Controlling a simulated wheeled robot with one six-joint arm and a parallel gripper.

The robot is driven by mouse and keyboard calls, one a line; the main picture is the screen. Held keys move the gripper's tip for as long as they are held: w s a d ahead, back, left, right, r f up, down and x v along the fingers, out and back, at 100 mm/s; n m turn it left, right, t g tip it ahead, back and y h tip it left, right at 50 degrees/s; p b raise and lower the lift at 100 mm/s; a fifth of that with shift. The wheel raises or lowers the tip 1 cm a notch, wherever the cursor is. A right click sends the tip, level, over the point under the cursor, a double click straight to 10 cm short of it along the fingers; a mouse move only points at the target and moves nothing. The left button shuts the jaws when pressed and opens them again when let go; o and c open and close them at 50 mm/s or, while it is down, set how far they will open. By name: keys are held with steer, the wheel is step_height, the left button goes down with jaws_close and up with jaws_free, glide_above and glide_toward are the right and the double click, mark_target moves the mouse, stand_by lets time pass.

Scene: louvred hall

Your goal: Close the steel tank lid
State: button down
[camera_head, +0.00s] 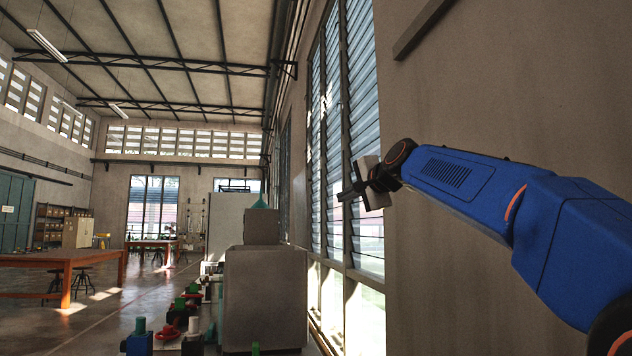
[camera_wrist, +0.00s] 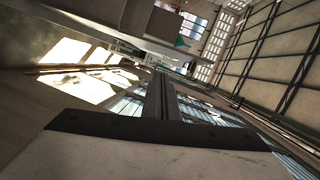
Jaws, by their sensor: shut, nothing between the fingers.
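I cannot pick out the steel tank or its lid for certain. A large grey box (camera_head: 265,300) stands low in the middle of the head view, with a smaller grey block (camera_head: 262,226) above it and a teal cone-shaped top (camera_head: 259,201) at its peak. No lid edge or hinge shows clearly. My gripper (camera_head: 346,195) is shut and empty, raised in front of the louvred window, to the right of and higher in the picture than the grey box. It looks apart from the box. In the wrist view a pale plate with a dark edge fills the bottom.
The louvred window (camera_head: 345,130) and a plain wall (camera_head: 470,85) line the right side. Several green, red and blue machine parts stand left of the box. A wooden table (camera_head: 60,261) stands far left, with open floor (camera_head: 100,318) before it.

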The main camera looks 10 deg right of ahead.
steer(key=w+d+r+m+t, duration=0.1)
steer(key=w+r+m, duration=0.1)
steer(key=w+r, duration=0.35)
steer(key=w+a+r, duration=0.1)
steer(key=w+a, duration=0.5)
steer(key=w, duration=0.1)
steer(key=shift+w+a, duration=0.2)
steer(key=shift+w, duration=0.15)
steer(key=shift+a+r, duration=0.1)
stand_by(0.3)
steer(key=a+f+n+g+h, duration=0.15)
steer(key=a+n, duration=0.25)
steer(key=a, duration=0.4)
steer(key=a+f+n+t, duration=0.1)
steer(key=a+f+n, duration=0.25)
steer(key=a, duration=0.45)
steer(key=a+f+n+h, duration=0.1)
steer(key=a+f+n, duration=0.2)
steer(key=f, duration=0.4)
steer(key=a+f+n+g+h, duration=0.1)
steer(key=a+f+n, duration=0.3)
steer(key=f, duration=0.4)
steer(key=shift+a+n+h, duration=0.2)
steer(key=shift+n+h, duration=0.15)
